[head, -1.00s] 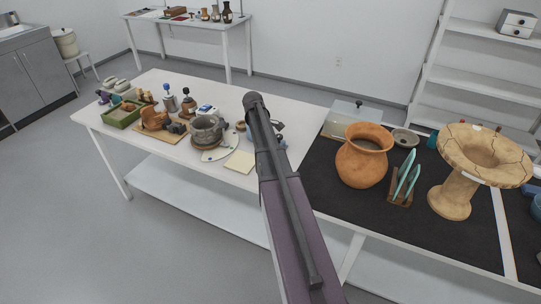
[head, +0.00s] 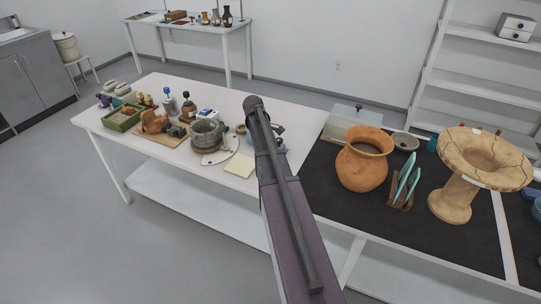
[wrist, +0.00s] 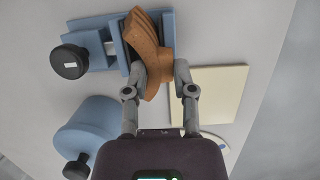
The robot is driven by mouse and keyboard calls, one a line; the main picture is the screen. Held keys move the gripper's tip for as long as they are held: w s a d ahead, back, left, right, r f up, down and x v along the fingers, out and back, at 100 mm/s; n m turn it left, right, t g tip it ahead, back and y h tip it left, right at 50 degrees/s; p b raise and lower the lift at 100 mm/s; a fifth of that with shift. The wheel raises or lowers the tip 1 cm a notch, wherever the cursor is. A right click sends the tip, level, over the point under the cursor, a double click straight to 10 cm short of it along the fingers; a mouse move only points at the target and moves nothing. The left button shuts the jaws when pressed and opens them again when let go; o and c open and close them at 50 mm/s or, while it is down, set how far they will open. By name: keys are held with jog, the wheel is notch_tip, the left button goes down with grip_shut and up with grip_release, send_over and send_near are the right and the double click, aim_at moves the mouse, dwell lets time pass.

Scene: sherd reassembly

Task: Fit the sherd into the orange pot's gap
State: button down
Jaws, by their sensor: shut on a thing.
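The orange-brown curved sherd (wrist: 152,62) is between the fingers of my gripper (wrist: 160,78) in the wrist view. The gripper is shut on its near end. The sherd's far end lies against a blue slotted holder (wrist: 118,42); I cannot tell whether it is free of the slot. In the head view my arm hides the sherd and most of the gripper. A round orange pot (head: 361,168) stands upright on the dark mat, with no gap on its visible side. An orange broken-looking vessel (head: 153,123) sits on a wooden board at the table's left.
A grey pot (head: 207,133), a white palette (head: 218,156) and a cream pad (head: 239,166) lie left of my arm. A blue round thing with a dark knob (wrist: 88,125) is near the gripper. A plate rack (head: 400,197) and cracked stand (head: 455,198) are right of the pot.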

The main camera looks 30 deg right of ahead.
jog(key=shift+r+p, duration=3.25)
jog(key=shift+r, duration=0.15)
jog(key=shift+s, duration=0.15)
